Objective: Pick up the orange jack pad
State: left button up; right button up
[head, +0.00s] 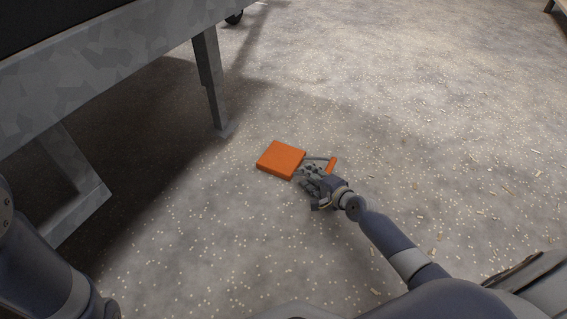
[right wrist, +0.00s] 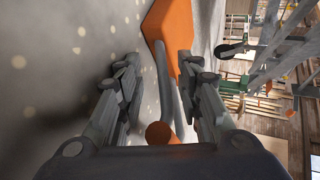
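The orange jack pad (head: 280,159) is a flat square block on the speckled floor, in the middle of the head view. A grey handle with an orange grip (head: 331,165) extends from its right side. My right gripper (head: 313,178) is low beside the pad's right edge, at the handle. In the right wrist view the fingers (right wrist: 157,66) are open, with the grey handle rod (right wrist: 165,85) between them and space on both sides. The pad's orange body (right wrist: 170,30) lies beyond the fingertips. My left gripper is out of view.
A grey metal trailer frame (head: 100,62) crosses the upper left, with a support leg (head: 211,80) standing behind and left of the pad. Another slanted leg (head: 75,190) is farther left. The floor right of the pad is open, with small scattered chips.

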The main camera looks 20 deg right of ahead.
grip_shut()
jog(key=shift+r, duration=0.15)
